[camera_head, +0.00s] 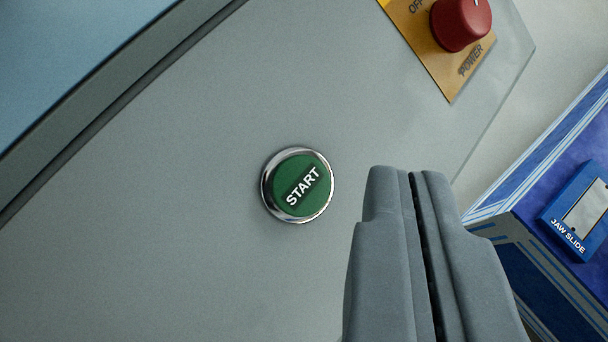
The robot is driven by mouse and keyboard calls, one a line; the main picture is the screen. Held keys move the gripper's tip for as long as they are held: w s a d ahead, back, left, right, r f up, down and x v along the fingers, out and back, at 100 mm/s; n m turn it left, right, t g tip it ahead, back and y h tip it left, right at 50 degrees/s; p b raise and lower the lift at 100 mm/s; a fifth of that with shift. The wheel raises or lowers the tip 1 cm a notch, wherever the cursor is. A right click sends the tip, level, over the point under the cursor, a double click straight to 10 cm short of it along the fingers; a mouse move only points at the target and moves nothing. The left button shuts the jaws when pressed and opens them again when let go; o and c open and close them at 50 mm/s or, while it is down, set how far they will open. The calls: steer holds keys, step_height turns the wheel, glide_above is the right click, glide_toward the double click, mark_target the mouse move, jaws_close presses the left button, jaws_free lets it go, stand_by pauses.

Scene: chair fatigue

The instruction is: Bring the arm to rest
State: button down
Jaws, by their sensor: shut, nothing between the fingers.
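My gripper (407,172) rises from the bottom edge, right of centre, in the head camera view. Its two grey fingers are shut side by side with only a thin dark seam between them, and they hold nothing. The fingertips are just right of a green START button (301,186) with a chrome ring. In the picture they are apart from the button; the true distance to the panel cannot be told. The rest of my arm is out of view.
The button sits on a grey panel (170,210). A red POWER knob (461,22) on a yellow-orange plate (425,48) is at the upper right. A blue box (530,180) with a JAW SLIDE label stands at the right. A dark seam and pale blue surface (70,50) lie upper left.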

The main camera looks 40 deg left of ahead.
steer(key=s+d+r+m+t+h, duration=0.1)
steer(key=s+d+r+m+t, duration=0.15)
steer(key=s+d+r, duration=1)
steer(key=s+d+r+m+t+h, duration=0.1)
steer(key=s+d+r+t, duration=0.1)
steer(key=s, duration=0.8)
steer(key=s+d+r+m+t+h, duration=0.1)
steer(key=s+d, duration=0.4)
steer(key=s, duration=0.6)
steer(key=shift+r+t+h, duration=0.5)
steer(key=shift+r+t, duration=0.1)
steer(key=shift+t, duration=0.25)
